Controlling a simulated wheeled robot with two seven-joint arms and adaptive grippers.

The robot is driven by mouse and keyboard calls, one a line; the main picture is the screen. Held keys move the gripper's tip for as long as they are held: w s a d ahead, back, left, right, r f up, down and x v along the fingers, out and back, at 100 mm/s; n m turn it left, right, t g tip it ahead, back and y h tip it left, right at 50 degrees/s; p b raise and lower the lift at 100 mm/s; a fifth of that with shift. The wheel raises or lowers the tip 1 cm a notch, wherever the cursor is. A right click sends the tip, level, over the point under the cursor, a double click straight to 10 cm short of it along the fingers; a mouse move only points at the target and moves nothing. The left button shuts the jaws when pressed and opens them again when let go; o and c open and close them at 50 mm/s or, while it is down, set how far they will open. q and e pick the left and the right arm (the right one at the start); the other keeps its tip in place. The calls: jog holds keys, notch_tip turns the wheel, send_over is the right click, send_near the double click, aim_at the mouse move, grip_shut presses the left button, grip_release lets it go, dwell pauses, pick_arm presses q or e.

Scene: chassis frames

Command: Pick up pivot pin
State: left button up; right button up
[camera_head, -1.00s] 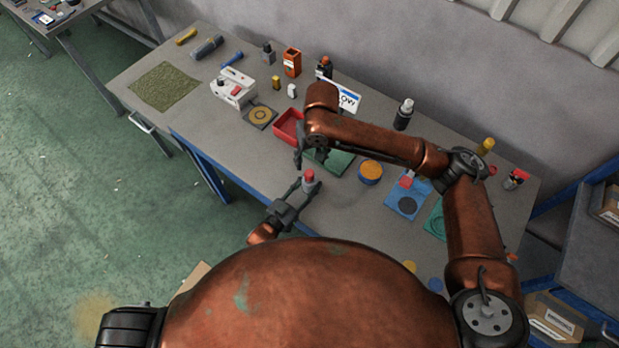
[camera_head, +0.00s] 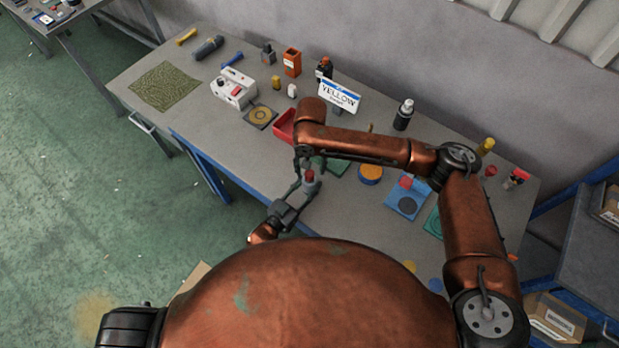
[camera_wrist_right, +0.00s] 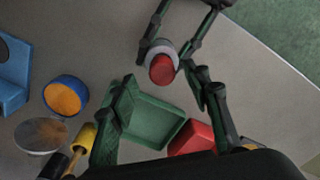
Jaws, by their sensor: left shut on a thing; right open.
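A small grey piece with a red top (camera_head: 309,177) stands upright in my left gripper (camera_head: 297,192), which is shut on it above the front of the bench. It also shows in the right wrist view (camera_wrist_right: 162,70), between the left fingers. My right gripper (camera_head: 303,164) is open and empty, just behind and above this piece; its fingers (camera_wrist_right: 165,110) show apart in the right wrist view. A yellow-topped dark piece (camera_wrist_right: 83,140) stands beside the right gripper's left finger, partly hidden. I cannot tell for sure which piece is the pivot pin.
A green tray (camera_wrist_right: 155,119) and a red bin (camera_head: 284,127) lie behind the grippers. An orange-topped blue round container (camera_head: 371,172) and a blue pad (camera_head: 407,200) are to the right. A sign reading YELLOW (camera_head: 340,96) stands behind my right arm.

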aim_at(309, 173)
notch_tip(309, 173, down, 4)
jog(key=shift+a+r, duration=0.1)
jog(key=shift+a, duration=0.05)
jog(key=shift+c, duration=0.3)
grip_shut()
notch_tip(309, 173, up, 10)
dwell(0.7)
